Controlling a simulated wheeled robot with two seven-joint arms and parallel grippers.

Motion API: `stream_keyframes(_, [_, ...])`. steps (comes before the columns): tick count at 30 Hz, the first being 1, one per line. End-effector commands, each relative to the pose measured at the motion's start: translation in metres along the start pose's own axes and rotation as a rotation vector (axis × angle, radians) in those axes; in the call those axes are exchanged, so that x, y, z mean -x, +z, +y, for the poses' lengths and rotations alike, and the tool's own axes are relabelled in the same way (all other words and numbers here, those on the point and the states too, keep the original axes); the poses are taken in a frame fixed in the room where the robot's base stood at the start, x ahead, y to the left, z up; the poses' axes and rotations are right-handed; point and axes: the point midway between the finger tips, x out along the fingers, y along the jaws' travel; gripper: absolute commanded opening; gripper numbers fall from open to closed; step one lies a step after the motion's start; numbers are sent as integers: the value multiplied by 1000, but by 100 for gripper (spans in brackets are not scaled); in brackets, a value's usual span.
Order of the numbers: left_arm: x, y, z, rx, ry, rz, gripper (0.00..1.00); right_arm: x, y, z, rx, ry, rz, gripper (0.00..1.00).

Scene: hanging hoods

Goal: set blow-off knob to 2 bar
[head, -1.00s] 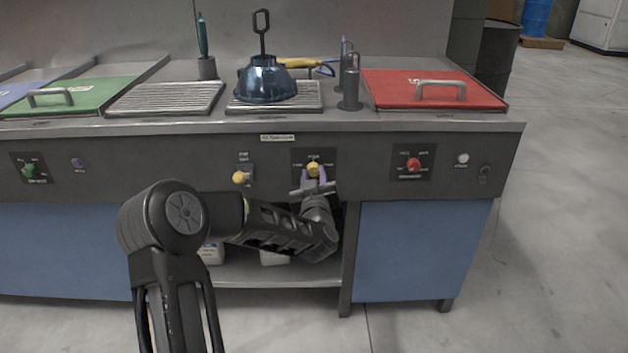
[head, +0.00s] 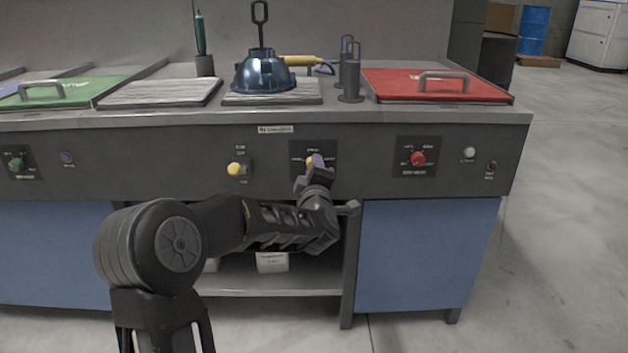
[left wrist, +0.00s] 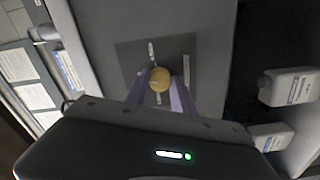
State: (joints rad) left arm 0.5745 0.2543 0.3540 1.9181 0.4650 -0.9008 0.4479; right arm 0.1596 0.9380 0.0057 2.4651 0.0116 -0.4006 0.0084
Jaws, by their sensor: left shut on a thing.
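A yellow knob (head: 309,163) sits on a dark marked plate in the middle of the front panel. My left gripper (head: 318,161) has come up from below and is shut on this knob, with its purple fingers at the knob's sides. In the left wrist view the yellow knob (left wrist: 160,79) shows between the two purple fingertips (left wrist: 163,83). The print around the knob is too small to read, and the fingers hide part of the plate, so I cannot tell its setting. My right gripper is out of view.
Another yellow knob (head: 234,169) is to the left, and a red knob (head: 418,159) to the right. Above are a blue dome (head: 263,72) on a ribbed plate and a red lid (head: 400,88). White containers (head: 272,262) stand on the shelf below.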

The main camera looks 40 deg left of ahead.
Motion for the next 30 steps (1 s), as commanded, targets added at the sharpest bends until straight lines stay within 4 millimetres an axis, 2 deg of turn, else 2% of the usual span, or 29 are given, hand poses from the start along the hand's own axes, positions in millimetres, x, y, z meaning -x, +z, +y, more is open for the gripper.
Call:
stream_keyframes(1, [0, 2, -4, 32, 0, 0, 0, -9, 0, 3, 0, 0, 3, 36])
stream_keyframes(7, [0, 1, -3, 136, -1, 0, 0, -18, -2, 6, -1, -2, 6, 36])
stream_keyframes(25, [0, 0, -1, 189, -2, 0, 0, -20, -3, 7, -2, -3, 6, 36])
stream_keyframes(26, [0, 0, -1, 188, -2, 0, 31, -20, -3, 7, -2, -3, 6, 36])
stream_keyframes(30, [0, 0, 0, 188, -2, 0, 43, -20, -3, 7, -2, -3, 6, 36])
